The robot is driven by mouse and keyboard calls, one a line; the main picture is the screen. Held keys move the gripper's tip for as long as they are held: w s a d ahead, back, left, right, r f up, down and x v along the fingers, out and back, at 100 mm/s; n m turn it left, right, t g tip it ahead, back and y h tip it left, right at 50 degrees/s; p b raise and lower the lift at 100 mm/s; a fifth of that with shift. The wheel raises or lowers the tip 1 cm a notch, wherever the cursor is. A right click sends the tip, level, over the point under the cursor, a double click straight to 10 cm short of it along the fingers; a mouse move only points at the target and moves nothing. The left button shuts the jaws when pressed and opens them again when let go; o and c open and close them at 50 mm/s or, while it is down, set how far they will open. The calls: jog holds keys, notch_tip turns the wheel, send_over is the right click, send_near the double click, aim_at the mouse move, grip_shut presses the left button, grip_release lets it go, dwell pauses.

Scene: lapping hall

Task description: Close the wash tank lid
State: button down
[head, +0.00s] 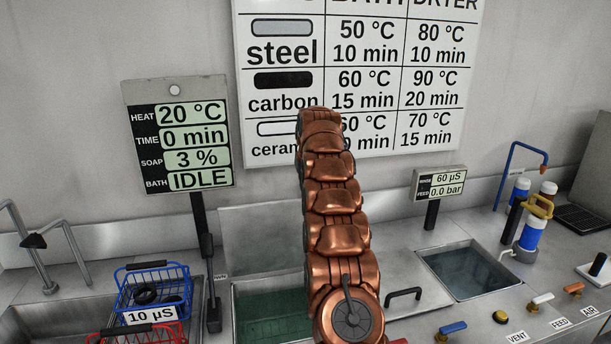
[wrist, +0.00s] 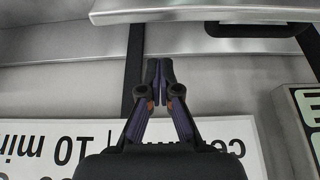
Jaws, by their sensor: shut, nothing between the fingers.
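The wash tank (head: 262,308) is open in the head view, with dark green liquid in it, partly hidden by my copper arm. A pale metal panel, which looks like its lid (head: 258,240), stands raised behind it against the wall side. In the wrist view, which is upside down, a metal panel edge (wrist: 200,13) lies across the top, with a dark bar handle (wrist: 257,29) at its edge; it appears to be the lid. My gripper (wrist: 163,75) is shut and empty, apart from the handle and to its left in that view. The arm hides the gripper in the head view.
A bath display (head: 178,135) on a dark post stands left of the tank. Blue and red baskets (head: 155,290) sit in the left sink. A black handle (head: 404,293) and a rinse basin (head: 470,272) are to the right. A wall chart (head: 405,80) hangs behind my arm.

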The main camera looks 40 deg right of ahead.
jog(key=shift+s+a+f+p, duration=0.15)
jog(key=shift+s+a+p, duration=0.25)
jog(key=shift+s, duration=0.45)
jog(key=shift+s+a+f+p, duration=0.1)
jog(key=shift+s+a+p, duration=0.3)
jog(key=shift+s, duration=0.45)
jog(key=shift+s+f+b, duration=0.1)
jog(key=shift+f+b, duration=0.05)
jog(key=shift+b, duration=0.15)
